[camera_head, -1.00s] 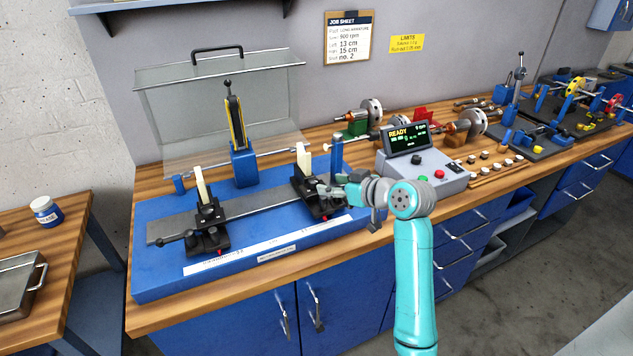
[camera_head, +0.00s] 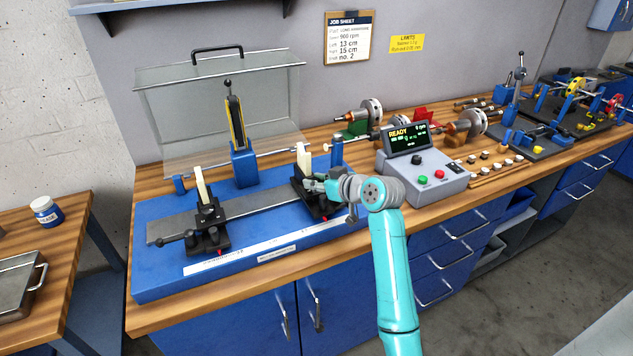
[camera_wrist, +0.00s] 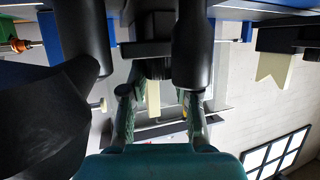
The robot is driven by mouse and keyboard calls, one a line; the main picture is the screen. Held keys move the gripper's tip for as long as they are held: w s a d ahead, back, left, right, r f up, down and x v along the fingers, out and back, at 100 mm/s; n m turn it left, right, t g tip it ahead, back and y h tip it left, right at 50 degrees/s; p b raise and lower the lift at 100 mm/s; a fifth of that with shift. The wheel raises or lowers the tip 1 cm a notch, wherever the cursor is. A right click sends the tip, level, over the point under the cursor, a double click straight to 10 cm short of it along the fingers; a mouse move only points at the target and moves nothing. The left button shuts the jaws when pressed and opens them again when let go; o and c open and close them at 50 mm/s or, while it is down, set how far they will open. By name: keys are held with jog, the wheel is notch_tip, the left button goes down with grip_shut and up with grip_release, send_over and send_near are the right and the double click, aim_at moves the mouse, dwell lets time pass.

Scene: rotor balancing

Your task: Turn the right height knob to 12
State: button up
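The right pedestal (camera_head: 321,207) is a black block with a cream upright plate, standing on the right part of the blue balancing machine's bed. My gripper (camera_head: 310,185) is at its front, low beside the cream plate. In the wrist view my gripper's two teal fingers (camera_wrist: 155,92) stand apart. A dark ribbed knob (camera_wrist: 155,68) lies beyond and between them; I cannot tell whether either finger touches it. The knob is hidden in the head view, and its scale reading cannot be made out.
The left pedestal (camera_head: 207,232) stands on the same bed. A grey control box (camera_head: 440,172) with a READY display is right of my arm. A clear hood (camera_head: 165,105) rises behind. Black parts (camera_wrist: 30,120) crowd close to my gripper in the wrist view.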

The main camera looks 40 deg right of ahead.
grip_shut()
jog(key=m+h, duration=0.3)
jog(key=shift+a, duration=0.3)
jog(key=shift+w+a+m+g+h, duration=0.1)
jog(key=shift+m+g+h, duration=0.5)
jog(key=shift+m+h, duration=0.55)
jog(key=shift+w+m+g+h, duration=0.1)
jog(key=shift+m+g+h, duration=0.5)
jog(key=shift+m+h, duration=0.5)
jog(key=shift+h, duration=0.35)
jog(key=shift+s, duration=0.1)
